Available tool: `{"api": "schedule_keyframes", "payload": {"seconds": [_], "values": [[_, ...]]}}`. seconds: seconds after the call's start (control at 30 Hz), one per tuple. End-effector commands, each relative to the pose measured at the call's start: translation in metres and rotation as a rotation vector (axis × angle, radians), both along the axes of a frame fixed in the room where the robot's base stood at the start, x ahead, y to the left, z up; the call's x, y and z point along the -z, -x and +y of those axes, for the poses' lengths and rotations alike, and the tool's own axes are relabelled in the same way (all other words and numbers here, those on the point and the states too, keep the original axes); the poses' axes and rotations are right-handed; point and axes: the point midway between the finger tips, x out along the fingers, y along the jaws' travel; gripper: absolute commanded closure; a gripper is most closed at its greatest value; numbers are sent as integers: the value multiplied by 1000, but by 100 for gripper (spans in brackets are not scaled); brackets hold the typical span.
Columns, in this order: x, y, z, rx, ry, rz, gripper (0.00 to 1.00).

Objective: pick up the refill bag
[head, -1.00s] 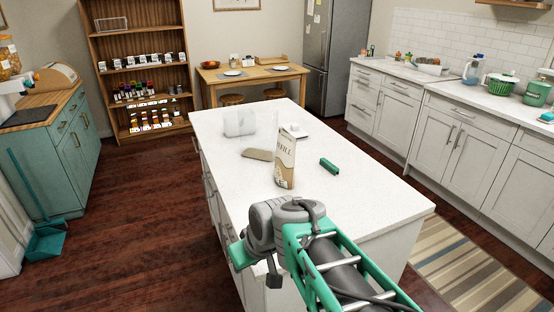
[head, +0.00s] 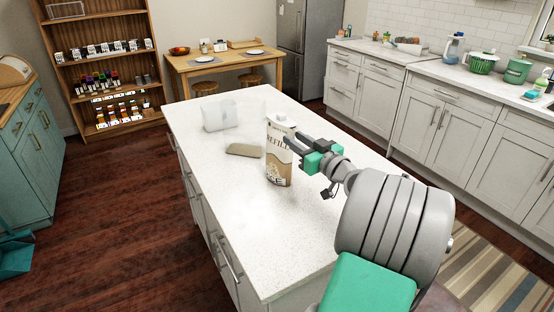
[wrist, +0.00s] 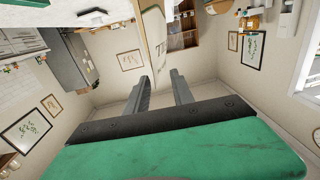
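The refill bag (head: 278,158), cream and brown with "REFILL" lettering, stands upright on the white island top (head: 210,185). My gripper (head: 288,144) is at the bag's right edge in the head view, its dark fingers overlapping the bag's upper part. In the wrist view the two fingers (wrist: 161,78) are apart, and the bag (wrist: 153,32) shows edge-on beyond the tips, in line with the gap. I cannot tell whether either finger touches the bag.
A translucent container (head: 220,115) and a flat beige item (head: 244,150) lie left of the bag. The near-left island top is clear. A wooden shelf (head: 105,75) stands back left.

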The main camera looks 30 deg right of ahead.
Motion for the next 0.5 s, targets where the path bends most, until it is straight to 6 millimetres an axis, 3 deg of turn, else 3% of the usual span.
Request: {"api": "schedule_keyframes", "payload": {"seconds": [0.3, 0.5], "values": [[-6, -59, 13, -23, 0, 1, 71], [-3, -68, 12, -18, 0, 1, 71]]}}
